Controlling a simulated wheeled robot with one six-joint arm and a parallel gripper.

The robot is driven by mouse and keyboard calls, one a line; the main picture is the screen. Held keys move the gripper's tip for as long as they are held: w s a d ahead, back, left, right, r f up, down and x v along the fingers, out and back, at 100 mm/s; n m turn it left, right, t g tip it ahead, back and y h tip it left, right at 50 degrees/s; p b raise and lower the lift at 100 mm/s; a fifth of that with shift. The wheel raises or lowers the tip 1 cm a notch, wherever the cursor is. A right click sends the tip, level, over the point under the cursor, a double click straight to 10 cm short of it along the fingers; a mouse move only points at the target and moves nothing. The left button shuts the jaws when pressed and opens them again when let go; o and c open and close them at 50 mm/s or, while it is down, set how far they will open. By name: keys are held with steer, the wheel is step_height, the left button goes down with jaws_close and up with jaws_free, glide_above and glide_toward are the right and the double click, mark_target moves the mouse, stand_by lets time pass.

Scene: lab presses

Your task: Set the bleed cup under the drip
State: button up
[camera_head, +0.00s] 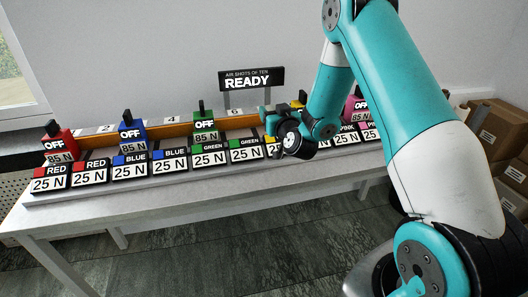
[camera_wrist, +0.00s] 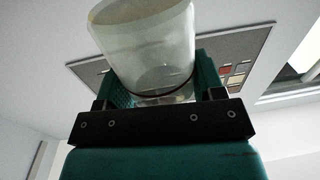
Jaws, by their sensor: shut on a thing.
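A clear, whitish round cup (camera_wrist: 145,42) stands between the fingers of my gripper (camera_wrist: 165,85) in the wrist view. The gripper is shut on it, with a teal finger on each side. In the head view, my gripper (camera_head: 270,118) is at the row of presses on the bench, near the yellow station. My own wrist and arm hide much of that spot, and I cannot make out the cup there. No drip can be made out in either view.
The bench (camera_head: 150,203) carries red (camera_head: 57,138), blue (camera_head: 131,128), green (camera_head: 204,122) and pink (camera_head: 356,106) presses with force labels. A sign (camera_head: 250,80) reading READY stands behind them. Cardboard boxes (camera_head: 497,130) are at the right. The floor in front is clear.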

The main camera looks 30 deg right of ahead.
steer(key=shift+f+b, duration=6.95)
steer(key=shift+f, duration=2.65)
steer(key=shift+f, duration=0.25)
steer(key=o, duration=1.2)
steer(key=shift+r, duration=0.1)
steer(key=shift+r, duration=0.1)
